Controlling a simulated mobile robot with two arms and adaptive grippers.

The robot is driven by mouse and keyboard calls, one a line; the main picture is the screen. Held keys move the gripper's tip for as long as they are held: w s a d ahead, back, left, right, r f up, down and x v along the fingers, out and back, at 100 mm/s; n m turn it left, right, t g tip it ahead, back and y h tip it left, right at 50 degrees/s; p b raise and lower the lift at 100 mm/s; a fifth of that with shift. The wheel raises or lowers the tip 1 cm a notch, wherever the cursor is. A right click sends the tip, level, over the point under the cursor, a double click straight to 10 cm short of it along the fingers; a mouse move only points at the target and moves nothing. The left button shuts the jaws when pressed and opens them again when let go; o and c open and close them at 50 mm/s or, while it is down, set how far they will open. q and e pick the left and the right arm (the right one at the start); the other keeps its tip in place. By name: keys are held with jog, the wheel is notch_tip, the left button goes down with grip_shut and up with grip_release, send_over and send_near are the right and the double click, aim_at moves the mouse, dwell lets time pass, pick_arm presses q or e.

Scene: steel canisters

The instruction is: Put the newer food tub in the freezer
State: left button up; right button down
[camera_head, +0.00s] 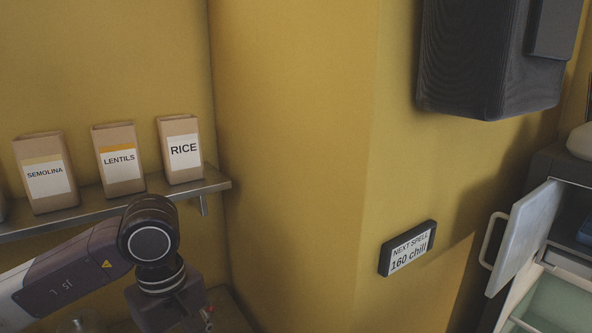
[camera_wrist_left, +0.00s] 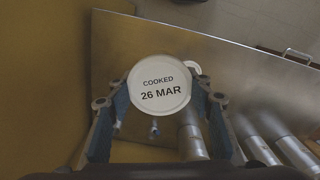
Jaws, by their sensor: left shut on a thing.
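In the left wrist view my left gripper (camera_wrist_left: 161,92) is shut on a round tub (camera_wrist_left: 158,88). Its white lid reads "COOKED 26 MAR", and a finger lies on each side of it. In the head view my left wrist shows at the lower left, but the tub is out of sight. At the right edge a cabinet has a pale door (camera_head: 527,238) standing open, with a blue thing (camera_head: 585,232) partly visible inside. Below it is an open pale-green compartment (camera_head: 562,306). I cannot tell which part is the freezer. My right gripper is not in view.
A shelf (camera_head: 95,205) holds packets of semolina (camera_head: 45,174), lentils (camera_head: 120,160) and rice (camera_head: 181,150). A wall sign (camera_head: 407,248) reads "NEXT SPELL 160 chill". A dark box (camera_head: 480,60) hangs above. Steel cylinders (camera_wrist_left: 257,147) stand near the tub, by a metal surface (camera_wrist_left: 245,65).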

pick_arm(q)
jog(key=m, duration=0.1)
jog(key=s+m, duration=0.1)
jog(key=m, duration=0.3)
jog(key=shift+s+a, duration=0.3)
jog(key=m, duration=0.2)
jog(key=s+m, duration=0.1)
jog(key=m, duration=0.1)
jog(key=shift+s+a+f+m, duration=0.1)
jog(key=shift+s+a+m, duration=0.1)
jog(key=shift+m, duration=0.1)
jog(key=shift+s+f, duration=0.1)
jog(key=shift+f, duration=0.1)
jog(key=s+f, duration=0.3)
jog(key=f, duration=0.1)
jog(key=shift+s+f, duration=0.35)
jog(key=shift+s, duration=0.05)
jog(key=shift+w, duration=0.1)
